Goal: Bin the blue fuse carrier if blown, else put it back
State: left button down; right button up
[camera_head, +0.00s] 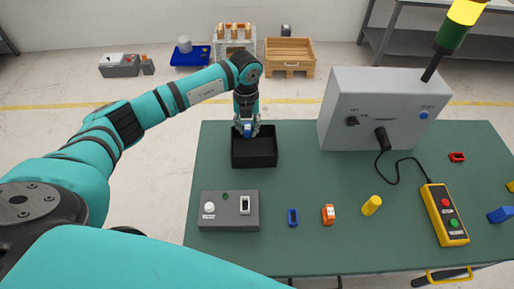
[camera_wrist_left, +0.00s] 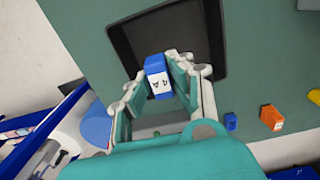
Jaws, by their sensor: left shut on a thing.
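My left gripper (camera_head: 246,130) is shut on the blue fuse carrier (camera_wrist_left: 158,76), which has a white face with small dark marks. In the head view the carrier (camera_head: 248,129) shows only as a small blue patch under the wrist. The gripper is over the back part of the open black bin (camera_head: 254,160), with the carrier apart from the bin floor as far as I can see. The grey tester box (camera_head: 222,221) has a white round button, a small green lamp and a white-framed slot. A blue framed piece (camera_head: 293,217) lies right of the tester. My right gripper is not in view.
An orange block (camera_head: 328,214), a yellow cylinder (camera_head: 371,205) and a cabled yellow pendant (camera_head: 445,214) are on the green table (camera_head: 300,165). A large grey control box (camera_head: 372,108) stands at the back. A red piece (camera_head: 457,157) and a blue block (camera_head: 500,214) are at right.

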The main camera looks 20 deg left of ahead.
pick_arm(q)
notch_tip(320, 180, down, 4)
jog(key=shift+w+r+b, duration=0.15)
jog(key=shift+r+b, duration=0.05)
jog(key=shift+b, duration=0.6)
jog(key=c, duration=1.1)
grip_release()
jog(key=shift+r, duration=0.15)
notch_tip(320, 180, up, 12)
jog(key=shift+f, duration=0.1)
